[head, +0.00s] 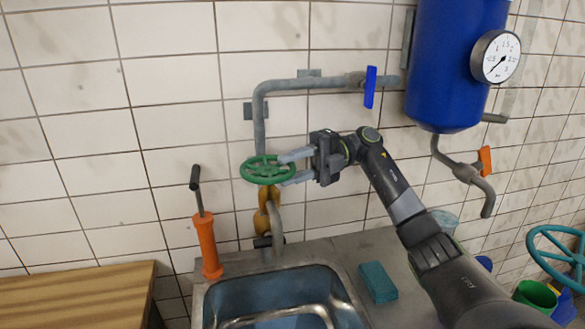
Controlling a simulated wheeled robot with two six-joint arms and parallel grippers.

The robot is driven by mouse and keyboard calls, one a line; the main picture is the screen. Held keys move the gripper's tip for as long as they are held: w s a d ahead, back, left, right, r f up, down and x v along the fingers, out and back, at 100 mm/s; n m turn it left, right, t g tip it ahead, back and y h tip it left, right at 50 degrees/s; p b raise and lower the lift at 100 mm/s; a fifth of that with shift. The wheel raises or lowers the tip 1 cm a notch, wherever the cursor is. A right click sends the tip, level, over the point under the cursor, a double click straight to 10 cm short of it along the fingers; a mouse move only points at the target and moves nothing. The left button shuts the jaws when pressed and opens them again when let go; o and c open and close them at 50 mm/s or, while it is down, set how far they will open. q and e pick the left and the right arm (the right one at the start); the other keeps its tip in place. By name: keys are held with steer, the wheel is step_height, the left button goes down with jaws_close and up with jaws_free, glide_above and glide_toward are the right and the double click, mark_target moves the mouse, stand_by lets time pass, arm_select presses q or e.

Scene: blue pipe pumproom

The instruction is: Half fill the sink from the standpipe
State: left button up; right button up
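The standpipe (260,120) runs down the tiled wall to a green handwheel (266,161) on a brass valve body (263,196). Its grey spout (276,220) points down over the back of the steel sink (208,297). A blue lever (370,87) sits on the upper pipe and stands crosswise to it. My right gripper (286,169) is at the right side of the handwheel, with its fingers apart around the rim; I cannot tell whether they touch it. The sink's inside looks blue; its water level is unclear and its front is cut off. My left gripper is out of view.
An orange hand pump (207,246) stands left of the sink, beside a wooden bench (75,295). A teal sponge (378,282) lies on the counter. A blue tank (440,65) with a gauge (496,57) hangs right; a teal wheel (560,250) and green bucket (536,296) are lower right.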

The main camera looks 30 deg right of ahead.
steer(key=d+b, duration=0.2)
steer(key=d, duration=0.5)
steer(key=shift+w+d+r+b, duration=0.15)
steer(key=shift+d+r+b, duration=0.05)
steer(key=shift+d+b, duration=0.1)
stand_by(3.6)
